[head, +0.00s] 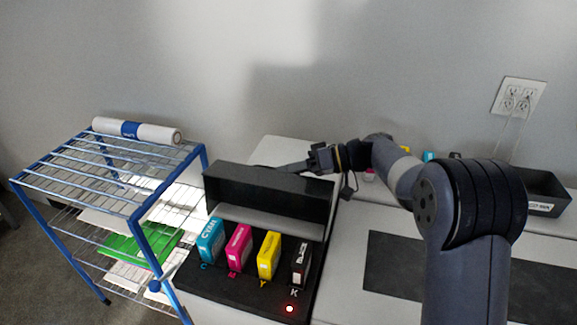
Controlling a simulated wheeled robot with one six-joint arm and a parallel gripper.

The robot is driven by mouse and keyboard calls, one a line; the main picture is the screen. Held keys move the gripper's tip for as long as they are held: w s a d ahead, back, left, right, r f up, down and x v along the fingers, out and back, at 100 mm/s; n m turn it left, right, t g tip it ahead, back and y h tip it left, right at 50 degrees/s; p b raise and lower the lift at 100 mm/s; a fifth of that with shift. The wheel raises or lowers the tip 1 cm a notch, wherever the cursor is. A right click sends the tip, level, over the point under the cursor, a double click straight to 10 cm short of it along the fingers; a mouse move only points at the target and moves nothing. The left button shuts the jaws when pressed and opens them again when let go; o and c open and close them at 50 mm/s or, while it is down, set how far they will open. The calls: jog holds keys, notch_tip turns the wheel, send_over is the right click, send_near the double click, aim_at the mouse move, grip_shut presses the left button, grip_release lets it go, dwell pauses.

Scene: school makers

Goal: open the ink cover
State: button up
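The black ink cover (265,190) stands raised at the back of the black ink unit (235,295). Below it the ink bay is uncovered, with a cyan cartridge (211,240), a magenta cartridge (238,248), a yellow cartridge (269,256) and a black cartridge (301,265) in a row. My gripper (287,168) is at the cover's upper edge, towards its right end, pointing left. Its fingers show edge-on, partly behind the cover, so I cannot tell their gap or whether they touch it.
A red light (290,308) glows beside the letter K. A blue wire rack (110,170) with a paper roll (137,131) on top stands at the left. A dark mat (395,265) lies at the right, with a black tray (546,192) behind it. The wall is close behind.

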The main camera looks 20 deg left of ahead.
jog(key=shift+s+a, duration=0.1)
jog(key=shift+a, duration=0.05)
jog(key=shift+c, duration=0.3)
grip_shut()
